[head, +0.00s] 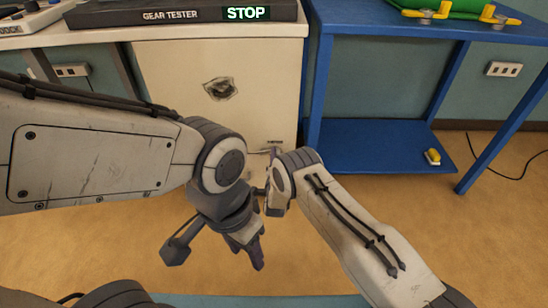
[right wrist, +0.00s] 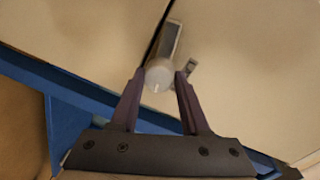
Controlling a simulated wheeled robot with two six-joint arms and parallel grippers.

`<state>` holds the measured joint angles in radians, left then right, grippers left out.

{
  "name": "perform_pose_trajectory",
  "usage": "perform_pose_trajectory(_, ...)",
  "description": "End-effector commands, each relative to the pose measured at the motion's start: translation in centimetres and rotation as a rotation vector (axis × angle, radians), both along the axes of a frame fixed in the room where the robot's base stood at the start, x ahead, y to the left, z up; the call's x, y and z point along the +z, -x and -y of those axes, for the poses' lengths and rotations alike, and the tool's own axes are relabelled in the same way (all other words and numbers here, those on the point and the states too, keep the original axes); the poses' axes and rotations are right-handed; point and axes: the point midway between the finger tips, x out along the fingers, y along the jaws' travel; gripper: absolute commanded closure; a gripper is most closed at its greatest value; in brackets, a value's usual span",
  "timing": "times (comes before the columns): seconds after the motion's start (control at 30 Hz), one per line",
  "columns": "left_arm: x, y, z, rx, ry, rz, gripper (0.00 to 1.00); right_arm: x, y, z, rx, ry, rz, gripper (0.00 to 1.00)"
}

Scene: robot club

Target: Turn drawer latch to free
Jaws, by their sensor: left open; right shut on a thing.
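The drawer latch shows in the right wrist view as a round pale knob (right wrist: 157,72) in front of a grey plate (right wrist: 173,40) on the cream cabinet front, beside a dark seam. My right gripper (right wrist: 160,80) has one finger on each side of the knob and is shut on it. In the head view my right gripper (head: 271,168) is at the cabinet front, and the wrist hides most of the latch. My left gripper (head: 250,255) is open and empty, pointing down over the floor, lower than the right one.
The cream cabinet (head: 275,90) carries a dark gear tester (head: 180,14) with a green STOP display. A blue shelf unit (head: 370,145) stands to the right, with a small yellow object (head: 433,157) on its lower shelf. My two arms are close together in front of the cabinet.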

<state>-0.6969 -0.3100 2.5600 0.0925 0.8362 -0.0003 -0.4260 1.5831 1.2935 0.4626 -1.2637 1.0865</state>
Motion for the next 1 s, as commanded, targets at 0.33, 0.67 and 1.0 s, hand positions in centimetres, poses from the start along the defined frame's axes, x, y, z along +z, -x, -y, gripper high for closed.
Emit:
perform_pose_trajectory(0.33, 0.37, 0.00, 0.00, 0.000, 0.000, 0.000, 0.50, 0.00, -0.02, -0.05, 0.003, -0.179, -0.001, 1.00)
perform_pose_trajectory(0.67, 0.43, 0.00, 0.00, 0.000, 0.000, 0.000, 0.50, -0.05, -0.02, -0.02, 0.002, -0.227, -0.001, 1.00)
perform_pose_trajectory(1.0, 0.42, 0.00, 0.00, 0.000, 0.000, 0.000, 0.50, -0.05, -0.03, 0.01, 0.001, -0.227, -0.001, 0.46)
